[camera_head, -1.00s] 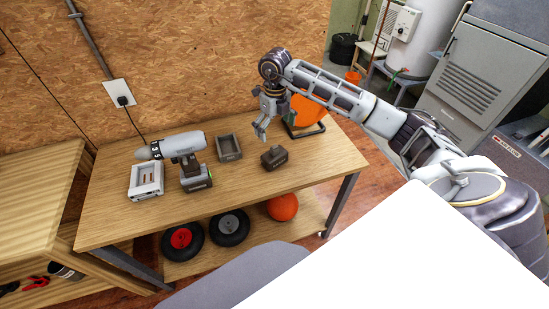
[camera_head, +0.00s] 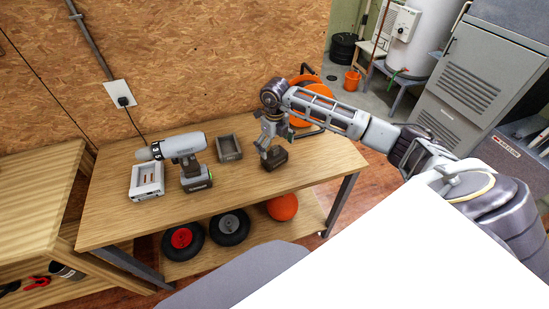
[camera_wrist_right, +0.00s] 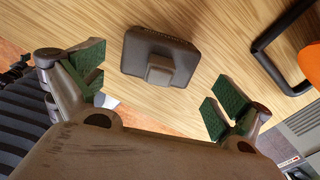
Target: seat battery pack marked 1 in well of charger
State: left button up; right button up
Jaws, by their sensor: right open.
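A dark battery pack (camera_head: 275,160) stands on the workbench at right of centre; I cannot read any number on it. My right gripper (camera_head: 270,147) is directly above it, pointing down. In the right wrist view the pack (camera_wrist_right: 160,57) lies beyond and between the open green-padded fingers of the gripper (camera_wrist_right: 155,88), which hold nothing. The white charger (camera_head: 146,181) sits at the bench's left; its well shows dark contacts and looks empty. My left gripper is out of view.
A grey drill (camera_head: 185,146) with a battery base stands beside the charger. An open dark tray (camera_head: 229,150) sits between drill and pack. An orange round object with a black frame (camera_head: 310,100) is behind my gripper. The bench front (camera_head: 235,185) is clear.

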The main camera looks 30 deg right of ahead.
aim_at(275, 155)
jog(key=shift+f, duration=0.2)
jog(key=shift+f+p, duration=0.45)
jog(key=shift+f, duration=2.1)
jog(key=shift+w, duration=0.1)
jog(key=c, duration=1.1)
